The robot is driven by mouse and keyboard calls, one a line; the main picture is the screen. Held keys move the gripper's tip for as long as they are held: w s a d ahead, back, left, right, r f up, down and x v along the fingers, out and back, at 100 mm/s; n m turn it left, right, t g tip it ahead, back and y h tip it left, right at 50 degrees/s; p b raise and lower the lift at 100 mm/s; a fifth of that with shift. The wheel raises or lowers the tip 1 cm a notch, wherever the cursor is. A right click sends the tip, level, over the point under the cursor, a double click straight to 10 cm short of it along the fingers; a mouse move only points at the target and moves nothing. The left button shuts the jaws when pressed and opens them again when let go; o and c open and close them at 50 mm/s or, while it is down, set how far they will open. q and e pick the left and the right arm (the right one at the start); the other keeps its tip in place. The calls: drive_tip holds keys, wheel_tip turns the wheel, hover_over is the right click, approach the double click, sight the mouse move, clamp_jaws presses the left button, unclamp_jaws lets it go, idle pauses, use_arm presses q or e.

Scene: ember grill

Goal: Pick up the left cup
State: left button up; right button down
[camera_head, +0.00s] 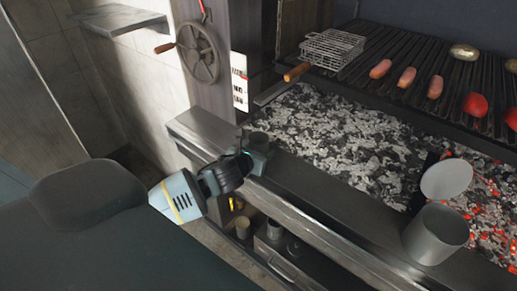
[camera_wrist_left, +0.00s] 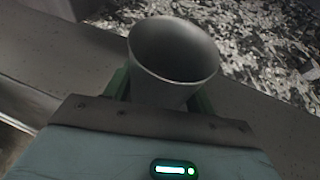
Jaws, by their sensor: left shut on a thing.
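The left cup (camera_wrist_left: 165,90) is a plain grey, open-topped cup, seen large in the left wrist view. My left gripper (camera_wrist_left: 163,97) is shut on it, with a greenish finger on each side of its wall. In the head view, the left gripper (camera_head: 256,160) is at the grill's front ledge, and the cup (camera_head: 258,140) shows only as a small dark shape there. I cannot tell whether its base touches the ledge. My right gripper is not in view.
A grey cup (camera_head: 436,236) stands on the ledge (camera_head: 330,205) at the right. A pale round object (camera_head: 446,178) is behind it. Ash and embers (camera_head: 340,135) lie behind the ledge. Sausages (camera_head: 407,77) and a wire basket (camera_head: 333,48) are on the grate above.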

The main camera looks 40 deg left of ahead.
use_arm(q)
drive_tip(key=shift+r, duration=0.15)
drive_tip(key=shift+r, duration=1.35)
drive_tip(key=shift+s+d+r+p, duration=0.15)
drive_tip(key=shift+s+d+r, duration=0.25)
drive_tip(key=shift+s, duration=2.2)
drive_tip(key=shift+s+d+r+p, duration=0.1)
drive_tip(key=shift+s+d+r, duration=0.3)
drive_tip(key=shift+s, duration=2.2)
drive_tip(key=shift+s+d+r+p, duration=0.2)
drive_tip(key=shift+s+d, duration=0.4)
drive_tip(key=shift+s, duration=2)
drive_tip(key=shift+s, duration=0.1)
